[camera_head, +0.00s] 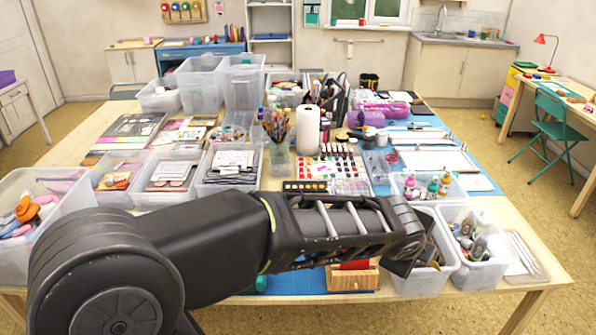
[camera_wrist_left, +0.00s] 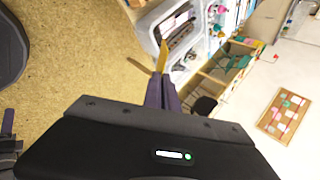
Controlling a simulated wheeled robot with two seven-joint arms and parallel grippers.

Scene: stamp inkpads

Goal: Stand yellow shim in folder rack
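My left arm reaches across the front of the table in the head view, with its gripper (camera_head: 412,258) near the front right bins. In the left wrist view the dark fingers (camera_wrist_left: 163,90) are close together, with a thin yellow piece, seemingly the yellow shim (camera_wrist_left: 163,56), sticking out between their tips. The shim cannot be made out clearly in the head view. A wooden slotted holder (camera_head: 352,281) with a red piece in it stands at the table's front edge, partly hidden by my arm. I cannot tell whether it is the folder rack. My right gripper is not in view.
Clear bins with bottles (camera_head: 478,268) stand at the front right, close to my left gripper. More clear bins (camera_head: 40,240) line the left side. A paper towel roll (camera_head: 307,130) and brush cup (camera_head: 279,152) stand mid-table. The blue mat (camera_head: 300,284) shows bare beside the wooden holder.

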